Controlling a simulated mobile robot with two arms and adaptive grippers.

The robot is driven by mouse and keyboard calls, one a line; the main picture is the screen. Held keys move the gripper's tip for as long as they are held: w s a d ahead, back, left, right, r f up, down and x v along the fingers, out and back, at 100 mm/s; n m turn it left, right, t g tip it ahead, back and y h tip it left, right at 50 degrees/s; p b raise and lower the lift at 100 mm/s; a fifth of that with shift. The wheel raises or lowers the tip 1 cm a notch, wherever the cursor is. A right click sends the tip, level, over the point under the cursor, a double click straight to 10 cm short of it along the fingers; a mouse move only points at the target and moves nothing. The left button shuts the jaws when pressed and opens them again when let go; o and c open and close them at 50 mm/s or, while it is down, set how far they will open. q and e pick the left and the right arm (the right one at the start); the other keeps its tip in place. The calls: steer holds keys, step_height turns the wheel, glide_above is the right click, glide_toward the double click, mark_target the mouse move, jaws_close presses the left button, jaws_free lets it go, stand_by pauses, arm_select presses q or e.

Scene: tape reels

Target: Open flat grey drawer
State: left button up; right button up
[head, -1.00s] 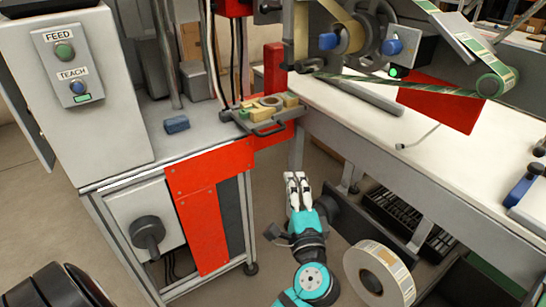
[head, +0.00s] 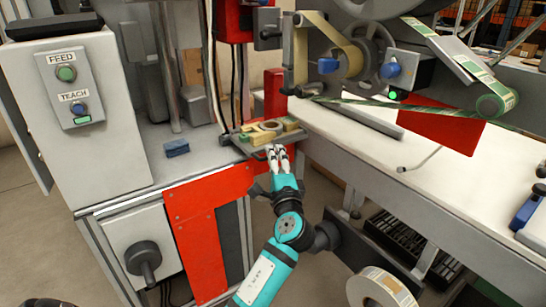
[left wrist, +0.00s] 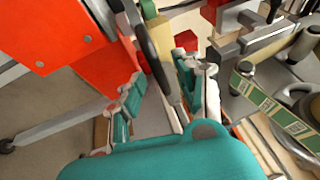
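The flat grey drawer (head: 247,148) sits at the corner of the machine bench, above the red panel, with small tan and green pieces and a ring on top. My left gripper (head: 277,151) is at the drawer's front, where its handle is partly hidden behind the fingertips. In the left wrist view the dark bar handle (left wrist: 151,48) runs between the two parted fingers of my left gripper (left wrist: 160,85). The fingers are open, with a gap on the sides of the bar; firm contact cannot be seen. My right gripper is in neither view.
A red panel (head: 210,240) is left of my left arm. A white worktable (head: 400,175) with reels above it is on the right. A label roll (head: 378,290) is low at the right. A blue block (head: 176,148) lies on the bench.

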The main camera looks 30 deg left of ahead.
arm_select(q)
steer(key=shift+x, duration=0.95)
steer(key=shift+c, duration=0.2)
jaws_close()
steer(key=shift+f, duration=0.1)
